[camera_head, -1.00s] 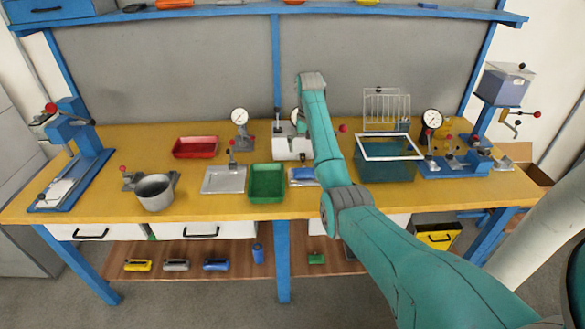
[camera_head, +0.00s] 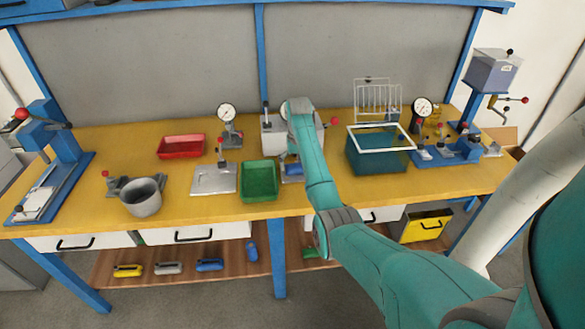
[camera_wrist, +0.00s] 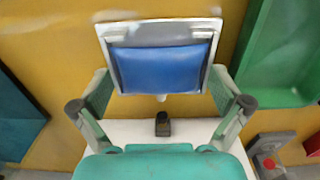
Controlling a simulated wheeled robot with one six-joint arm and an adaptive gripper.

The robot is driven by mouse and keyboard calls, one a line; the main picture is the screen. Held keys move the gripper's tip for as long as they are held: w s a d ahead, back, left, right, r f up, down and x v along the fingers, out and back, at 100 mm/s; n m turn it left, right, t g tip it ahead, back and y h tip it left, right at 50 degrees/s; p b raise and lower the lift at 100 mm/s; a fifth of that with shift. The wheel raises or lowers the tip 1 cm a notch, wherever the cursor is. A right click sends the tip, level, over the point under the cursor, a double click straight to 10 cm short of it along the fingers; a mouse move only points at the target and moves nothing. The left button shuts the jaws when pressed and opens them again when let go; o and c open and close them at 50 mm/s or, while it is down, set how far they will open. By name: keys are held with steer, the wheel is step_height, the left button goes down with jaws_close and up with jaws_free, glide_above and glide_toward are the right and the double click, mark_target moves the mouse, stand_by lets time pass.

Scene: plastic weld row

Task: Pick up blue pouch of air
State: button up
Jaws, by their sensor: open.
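The blue pouch (camera_wrist: 162,68) lies in a small metal-rimmed tray (camera_wrist: 112,32) in the wrist view, looking plump and smooth. In the head view, a small part of the blue pouch (camera_head: 291,169) shows on the bench, just left of my arm, which covers the rest. My gripper (camera_wrist: 163,78) is open, with one finger on each side of the pouch in the wrist view. The fingers look apart from the pouch, and nothing is held. My gripper is hidden behind my arm in the head view.
A green tray (camera_head: 259,197) stands just left of the pouch. A white press device (camera_head: 274,144) stands behind. A teal bin with a white frame (camera_head: 378,160) is to the right. A metal plate fixture (camera_head: 214,182) and grey pot (camera_head: 142,200) are further left.

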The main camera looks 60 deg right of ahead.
steer(key=shift+f, duration=0.2)
steer(key=c, duration=0.7)
steer(key=shift+o, duration=0.2)
steer(key=shift+r, duration=0.1)
